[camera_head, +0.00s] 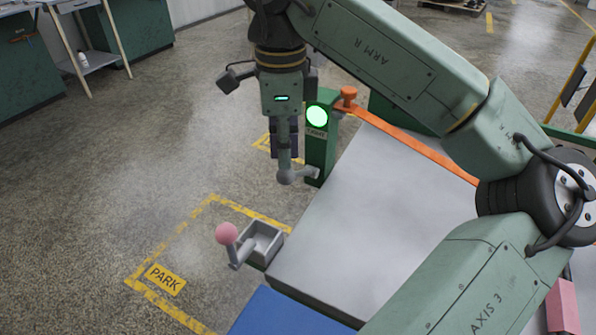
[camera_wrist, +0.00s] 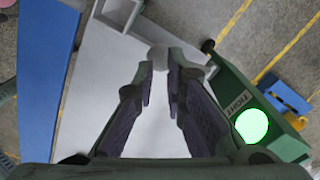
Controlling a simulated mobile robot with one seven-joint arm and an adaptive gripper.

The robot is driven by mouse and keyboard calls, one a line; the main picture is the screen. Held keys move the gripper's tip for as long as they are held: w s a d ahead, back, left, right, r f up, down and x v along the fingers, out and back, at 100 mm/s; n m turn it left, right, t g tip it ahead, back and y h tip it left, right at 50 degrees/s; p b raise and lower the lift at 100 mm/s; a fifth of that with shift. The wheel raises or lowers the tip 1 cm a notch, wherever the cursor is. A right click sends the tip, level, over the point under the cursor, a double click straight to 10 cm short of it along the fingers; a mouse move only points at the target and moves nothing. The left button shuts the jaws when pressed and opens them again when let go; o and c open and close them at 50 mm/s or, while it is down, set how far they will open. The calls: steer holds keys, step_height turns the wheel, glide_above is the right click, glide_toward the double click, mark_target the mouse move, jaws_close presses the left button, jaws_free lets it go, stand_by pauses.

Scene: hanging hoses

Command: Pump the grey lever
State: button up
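The grey lever (camera_head: 302,174) has a round knob at its left end and reaches right to the foot of a green post (camera_head: 320,150) with a lit green lamp. My gripper (camera_head: 285,156) points down just above the knob. In the wrist view, the knob (camera_wrist: 158,57) shows at the far end of my gripper (camera_wrist: 160,66), in line with the gap between the two dark fingers. The fingers are apart, with a pale surface visible between them. I cannot tell whether a fingertip touches the knob. The right finger hides part of the lever.
A pink-knobbed lever (camera_head: 228,235) stands at a small grey box (camera_head: 262,243) in front. A pale grey tabletop (camera_head: 350,225) lies right of the gripper, with an orange hose or strip (camera_head: 410,143) along its back. Yellow-marked floor is open to the left.

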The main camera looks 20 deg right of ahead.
steer(key=shift+r+p, duration=1.8)
steer(key=shift+r, duration=0.65)
steer(key=shift+s+f, duration=0.1)
